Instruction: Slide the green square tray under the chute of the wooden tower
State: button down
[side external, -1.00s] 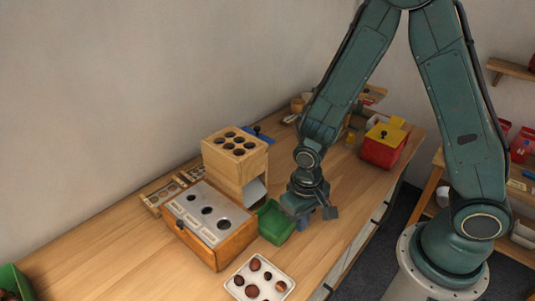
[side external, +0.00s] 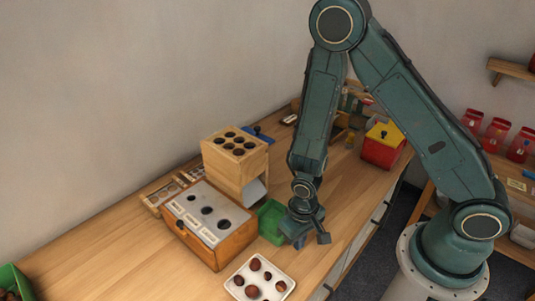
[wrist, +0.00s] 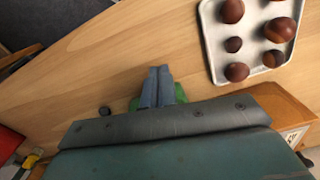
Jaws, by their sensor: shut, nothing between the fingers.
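The green square tray (side external: 268,220) is on the bench, just in front of the wooden tower (side external: 222,165) and its pale chute (side external: 254,190). The tray's far end is close to the chute's lower edge; I cannot tell how much lies beneath it. My gripper (side external: 300,241) is low at the tray's right side and hides part of it. In the wrist view my gripper (wrist: 157,84) has its blue-grey fingers together with nothing between them. Green edges of the tray (wrist: 180,93) show at both sides of the fingers. Whether they touch it is unclear.
A wooden box with a grey holed top (side external: 208,212) stands left of the tray. A white tray of chestnuts (side external: 260,279) is in front. A red and yellow bin (side external: 382,147) stands back right. Bare bench lies to the gripper's right.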

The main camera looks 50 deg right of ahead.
aim_at(283, 241)
jog(key=shift+f, duration=0.9)
jog(key=shift+w+d+f, duration=0.1)
jog(key=shift+w+d, duration=0.1)
jog(key=shift+w, duration=0.8)
jog(key=shift+w+d, duration=0.15)
jog(key=shift+w, duration=0.85)
jog(key=shift+w+d, duration=0.25)
jog(key=shift+w, duration=0.95)
jog(key=shift+s, duration=0.2)
jog(key=shift+s+a, duration=0.2)
jog(key=shift+s, duration=0.6)
jog(key=shift+s+a, duration=0.15)
jog(key=shift+s, duration=0.6)
jog(key=shift+s+r, duration=0.25)
notch_tip(283, 241, up, 10)
jog(key=shift+f, duration=0.25)
